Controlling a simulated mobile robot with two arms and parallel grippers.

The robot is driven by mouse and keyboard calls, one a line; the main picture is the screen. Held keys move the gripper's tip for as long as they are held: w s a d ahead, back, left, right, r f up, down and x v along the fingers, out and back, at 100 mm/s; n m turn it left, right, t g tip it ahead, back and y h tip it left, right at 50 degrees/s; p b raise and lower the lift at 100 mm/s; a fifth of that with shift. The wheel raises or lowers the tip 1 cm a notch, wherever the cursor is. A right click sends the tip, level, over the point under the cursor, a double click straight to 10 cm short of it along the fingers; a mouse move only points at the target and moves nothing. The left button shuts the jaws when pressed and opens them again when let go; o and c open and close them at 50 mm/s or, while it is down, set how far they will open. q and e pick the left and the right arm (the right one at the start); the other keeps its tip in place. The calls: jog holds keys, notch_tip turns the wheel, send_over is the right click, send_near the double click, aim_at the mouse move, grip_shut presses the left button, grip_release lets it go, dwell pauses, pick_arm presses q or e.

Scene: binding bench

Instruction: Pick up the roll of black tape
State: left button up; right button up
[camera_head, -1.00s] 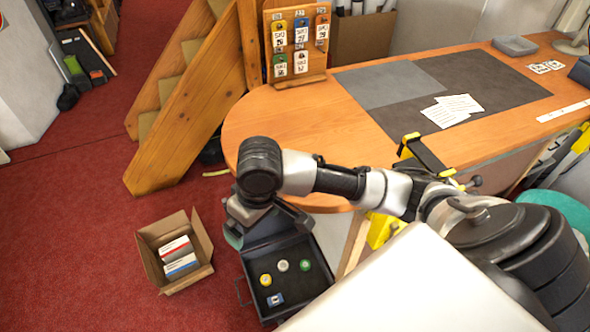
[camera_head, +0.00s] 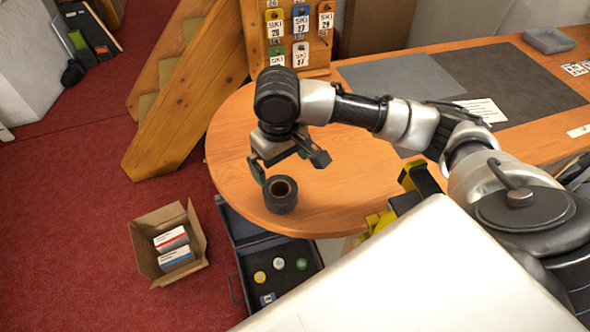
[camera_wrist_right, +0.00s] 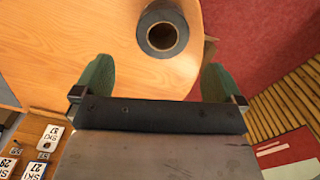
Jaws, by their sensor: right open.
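The roll of black tape (camera_head: 281,205) lies flat near the rounded end of the wooden table, with its brown core facing up. It also shows at the top of the right wrist view (camera_wrist_right: 180,30). My right gripper (camera_head: 290,166) is open and empty, pointing down just above and behind the roll in the head view. In the right wrist view its two green fingers (camera_wrist_right: 157,78) are wide apart, and the roll lies ahead of them, not between them. My left gripper is not in view.
A tag board (camera_head: 285,78) stands at the back of the table (camera_head: 225,150). Below the table end are an open black case (camera_head: 245,265) with small round items and a cardboard box (camera_head: 144,262) on the red floor. A yellow-and-black object (camera_head: 421,182) is at the table's front edge.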

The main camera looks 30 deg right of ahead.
jog(key=shift+w+d+f, duration=0.15)
jog(key=shift+d+f, duration=0.1)
send_over(281, 189)
jog(key=f, duration=0.4)
jog(key=shift+s+a, duration=0.15)
jog(key=shift+s, duration=0.1)
jog(key=shift+w+d+f+p, duration=0.1)
jog(key=shift+d+f+p, duration=0.1)
jog(key=shift+f+p, duration=0.4)
notch_tip(281, 189, down, 4)
jog(key=shift+w+r+p, duration=0.1)
jog(key=shift+p, duration=0.3)
jog(key=shift+f, duration=0.55)
jog(key=shift+r, duration=0.1)
jog(key=c, duration=0.8)
jog(key=shift+c, duration=0.2)
